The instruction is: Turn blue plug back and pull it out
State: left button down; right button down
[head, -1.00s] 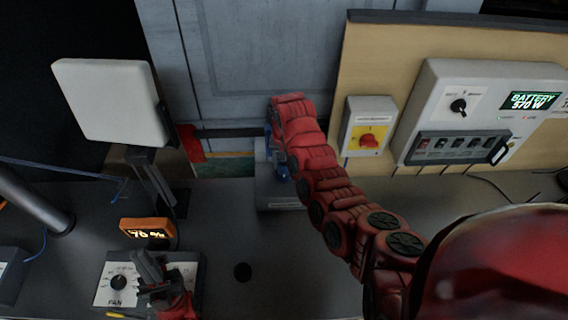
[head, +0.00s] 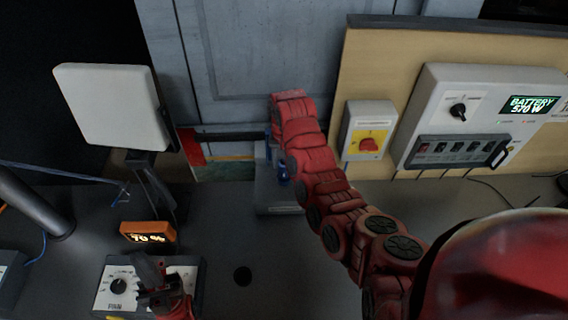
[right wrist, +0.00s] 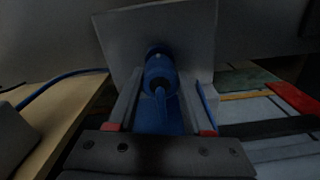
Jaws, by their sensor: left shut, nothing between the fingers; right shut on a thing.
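In the right wrist view the blue plug (right wrist: 160,74) sits at the face of a grey upright box (right wrist: 193,37). The two fingers of my right gripper (right wrist: 161,103) lie either side of the plug, shut on it. A ridge on the plug points down towards the camera. In the head view my red right arm hides most of the plug and the gripper; some blue (head: 283,173) shows beside the arm, above the grey box's base (head: 277,196). My left gripper (head: 152,285) is shut and empty over the pan control box (head: 104,290), right of its black knob.
A yellow and red switch (head: 369,144) and a battery panel (head: 438,89) are on the wooden board at right. A pale flat panel (head: 113,105) stands at left above an orange display (head: 148,232). A blue cable (right wrist: 62,82) runs left.

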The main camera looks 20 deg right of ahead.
jog(key=shift+r, duration=0.4)
jog(key=shift+r, duration=0.15)
jog(key=shift+r+p, duration=0.6)
jog(key=shift+r, duration=0.75)
